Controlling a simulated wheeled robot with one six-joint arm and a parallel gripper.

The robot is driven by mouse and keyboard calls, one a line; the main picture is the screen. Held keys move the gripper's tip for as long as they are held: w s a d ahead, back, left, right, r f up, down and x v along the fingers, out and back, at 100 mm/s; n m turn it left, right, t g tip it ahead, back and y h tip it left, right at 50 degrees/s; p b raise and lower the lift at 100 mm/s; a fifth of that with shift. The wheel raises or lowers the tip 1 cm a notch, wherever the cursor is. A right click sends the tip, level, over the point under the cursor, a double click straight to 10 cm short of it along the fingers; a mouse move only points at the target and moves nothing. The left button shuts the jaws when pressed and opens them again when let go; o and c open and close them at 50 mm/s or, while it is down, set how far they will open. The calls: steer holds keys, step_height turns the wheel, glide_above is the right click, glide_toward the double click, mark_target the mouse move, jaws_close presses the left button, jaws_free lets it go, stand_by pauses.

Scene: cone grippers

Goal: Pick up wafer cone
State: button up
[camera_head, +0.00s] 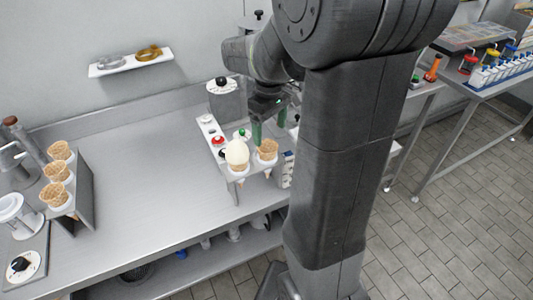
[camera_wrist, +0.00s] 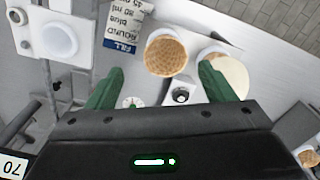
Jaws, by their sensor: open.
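An empty wafer cone (camera_head: 267,151) stands in a small metal holder (camera_head: 252,171) on the counter. Beside it on the left, a second cone holds a cream-coloured scoop (camera_head: 237,152). My gripper (camera_head: 269,126) is open and empty, with green fingers just behind the empty cone in the head view. In the wrist view, my gripper (camera_wrist: 160,85) has its fingers spread, and the empty cone (camera_wrist: 166,54) lies beyond them, between their lines. The scoop (camera_wrist: 231,75) shows partly behind the right finger. The lower parts of the cones are largely hidden.
A white panel with a red button (camera_head: 218,141) lies left of my gripper. A labelled box (camera_wrist: 124,25) sits close to the empty cone. The middle counter (camera_head: 150,180) is clear.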

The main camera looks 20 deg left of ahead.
mark_target(267, 146)
steer(key=shift+s+d+f, duration=0.1)
steer(key=shift+s+f, duration=0.05)
steer(key=shift+f, duration=0.4)
steer(key=f, duration=0.2)
steer(key=f+p, duration=0.1)
steer(key=shift+s+a+f, duration=0.15)
steer(key=shift+a+f, duration=0.2)
steer(key=shift+a, duration=0.05)
steer(key=shift+f, duration=0.4)
steer(key=shift+c, duration=0.3)
steer(key=c, duration=0.7)
